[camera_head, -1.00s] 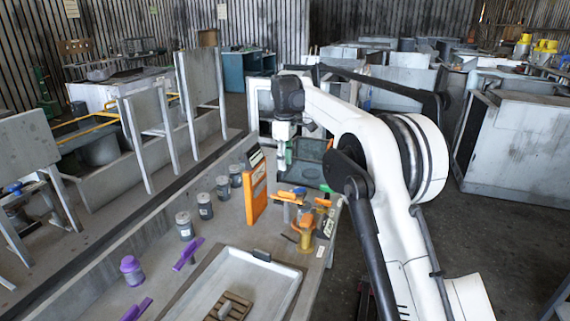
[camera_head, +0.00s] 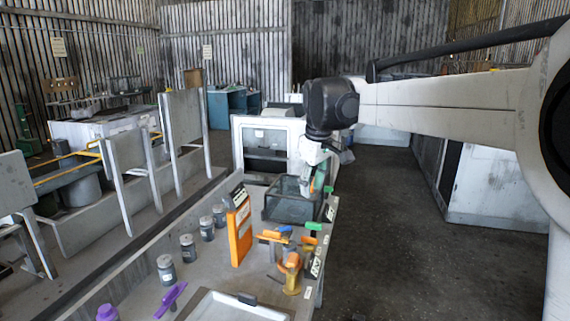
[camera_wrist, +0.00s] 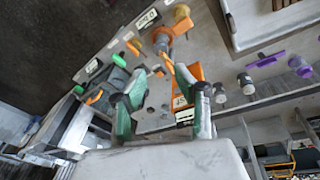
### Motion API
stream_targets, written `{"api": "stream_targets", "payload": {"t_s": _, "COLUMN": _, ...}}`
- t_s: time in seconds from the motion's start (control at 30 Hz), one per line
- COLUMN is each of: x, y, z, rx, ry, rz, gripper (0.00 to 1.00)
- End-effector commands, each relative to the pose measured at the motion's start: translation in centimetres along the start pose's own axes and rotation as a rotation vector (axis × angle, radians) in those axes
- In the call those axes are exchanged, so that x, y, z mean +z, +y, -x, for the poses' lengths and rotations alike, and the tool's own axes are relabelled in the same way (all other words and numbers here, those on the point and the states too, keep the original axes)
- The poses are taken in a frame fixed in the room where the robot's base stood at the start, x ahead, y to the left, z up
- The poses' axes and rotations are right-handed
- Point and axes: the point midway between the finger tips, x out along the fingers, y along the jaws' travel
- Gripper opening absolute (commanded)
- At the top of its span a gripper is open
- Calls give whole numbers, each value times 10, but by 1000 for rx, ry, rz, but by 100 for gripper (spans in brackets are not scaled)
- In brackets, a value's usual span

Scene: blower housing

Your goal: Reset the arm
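My arm reaches in from the right in the head view, with its wrist bent down. My gripper (camera_head: 318,178) hangs at the far right end of the workbench (camera_head: 205,270), in front of or above a dark open bin (camera_head: 290,203). In the wrist view my gripper (camera_wrist: 162,112) shows two green-and-grey fingers spread well apart. Nothing is between them but the bench lying farther off. In the head view the fingertips are small and partly hidden by the wrist.
On the bench are an orange upright board (camera_head: 240,236), orange power tools (camera_head: 290,270), several grey jars (camera_head: 187,248), a purple tool (camera_head: 171,298) and a light tray (camera_head: 235,308). A white-framed cabinet (camera_head: 266,140) stands behind. The floor right of the bench is clear.

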Motion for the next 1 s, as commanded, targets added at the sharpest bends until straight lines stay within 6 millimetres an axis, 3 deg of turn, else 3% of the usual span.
{"api": "stream_targets", "payload": {"t_s": 0.2, "x": 62, "y": -18, "z": 25, "rx": 42, "ry": 51, "rz": -133, "gripper": 29}}
{"api": "stream_targets", "payload": {"t_s": 0.5, "x": 144, "y": -51, "z": 39, "rx": 94, "ry": 127, "rz": -313, "gripper": 29}}
{"api": "stream_targets", "payload": {"t_s": 0.77, "x": 216, "y": -87, "z": 34, "rx": 133, "ry": 197, "rz": -468, "gripper": 29}}
{"api": "stream_targets", "payload": {"t_s": 1.0, "x": 278, "y": -124, "z": 14, "rx": 165, "ry": 267, "rz": -609, "gripper": 29}}
